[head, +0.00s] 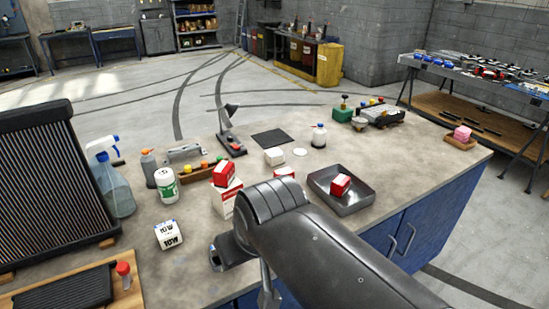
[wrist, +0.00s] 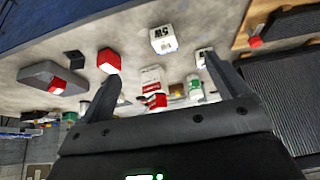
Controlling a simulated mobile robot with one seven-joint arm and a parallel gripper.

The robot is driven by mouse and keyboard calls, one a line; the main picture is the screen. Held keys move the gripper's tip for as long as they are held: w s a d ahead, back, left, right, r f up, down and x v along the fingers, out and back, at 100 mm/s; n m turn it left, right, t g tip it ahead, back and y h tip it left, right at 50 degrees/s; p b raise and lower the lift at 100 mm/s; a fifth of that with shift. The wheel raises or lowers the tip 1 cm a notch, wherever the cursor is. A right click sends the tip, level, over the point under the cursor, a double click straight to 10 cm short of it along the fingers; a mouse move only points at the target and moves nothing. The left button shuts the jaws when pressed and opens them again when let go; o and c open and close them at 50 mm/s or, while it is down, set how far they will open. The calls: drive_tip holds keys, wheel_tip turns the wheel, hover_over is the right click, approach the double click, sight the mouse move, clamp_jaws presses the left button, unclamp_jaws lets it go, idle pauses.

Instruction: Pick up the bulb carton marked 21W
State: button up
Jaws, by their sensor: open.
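My gripper (wrist: 161,70) is open and empty above the bench; in the head view my arm mostly hides it. No carton legibly reads 21W. In the wrist view a white carton seemingly marked 5W (wrist: 163,38) stands beyond the fingertips, between their lines. A red-topped carton (wrist: 109,60) is by the left finger. A white carton marked 10W (head: 168,234) stands at the front left in the head view. A red-and-white carton (head: 223,172) sits on a taller box (head: 226,196). Another red-and-white carton (head: 340,184) lies in a metal tray (head: 315,190).
A spray bottle (head: 112,182), a white-and-green can (head: 165,186) and a radiator (head: 52,180) crowd the left. The bench's right part (head: 420,165) is mostly clear.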

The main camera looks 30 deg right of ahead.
drive_tip(key=shift+c, duration=1.1)
